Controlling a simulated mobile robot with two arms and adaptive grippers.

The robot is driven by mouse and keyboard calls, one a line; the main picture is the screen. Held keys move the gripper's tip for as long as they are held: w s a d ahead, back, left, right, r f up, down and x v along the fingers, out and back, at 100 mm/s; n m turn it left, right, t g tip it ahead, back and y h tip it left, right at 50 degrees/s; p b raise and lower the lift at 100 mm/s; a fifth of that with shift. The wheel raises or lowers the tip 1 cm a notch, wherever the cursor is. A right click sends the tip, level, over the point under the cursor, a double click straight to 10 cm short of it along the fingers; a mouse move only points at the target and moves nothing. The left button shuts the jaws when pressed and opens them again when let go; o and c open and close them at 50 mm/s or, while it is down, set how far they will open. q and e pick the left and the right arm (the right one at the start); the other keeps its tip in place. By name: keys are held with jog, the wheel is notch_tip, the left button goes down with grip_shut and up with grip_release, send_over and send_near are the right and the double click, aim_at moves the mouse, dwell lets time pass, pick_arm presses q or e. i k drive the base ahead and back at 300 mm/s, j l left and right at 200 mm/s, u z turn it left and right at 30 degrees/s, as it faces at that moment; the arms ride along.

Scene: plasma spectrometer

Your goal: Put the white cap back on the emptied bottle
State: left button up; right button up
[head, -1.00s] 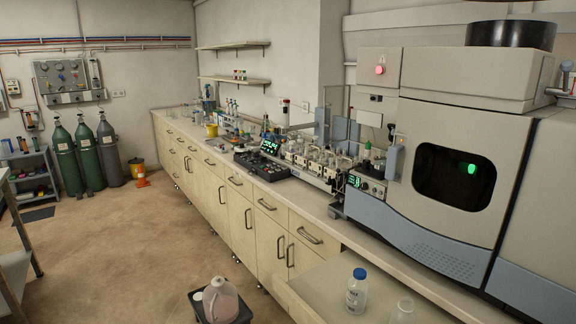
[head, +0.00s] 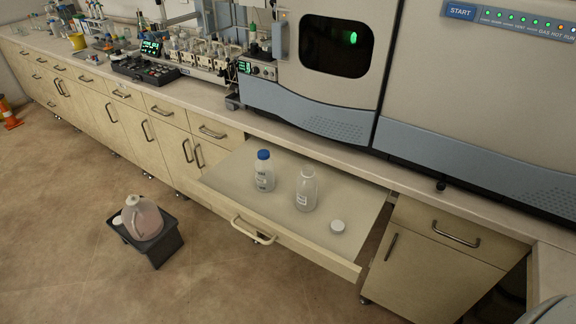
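The white cap (head: 338,226) lies on the pulled-out shelf (head: 345,190), near its right end. Just left of it stands an upright clear bottle (head: 306,190) with a label and no cap on it. Further left on the shelf stands a second bottle (head: 264,172) with a blue cap. The bottles and the white cap are apart from each other. Neither of my grippers shows in the head view.
A jug of pinkish liquid (head: 147,219) stands on a low dark stool (head: 154,250) on the floor at left. The large spectrometer (head: 320,95) stands behind the shelf. The bench (head: 215,105) runs left with instruments. The floor before the shelf is clear.

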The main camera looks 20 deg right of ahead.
aim_at(307, 188)
jog(key=j+z, duration=0.1)
jog(key=z, duration=0.35)
jog(key=i+j+z, duration=0.1)
jog(key=z, duration=0.3)
jog(key=j+z, duration=0.15)
jog(key=z, duration=0.3)
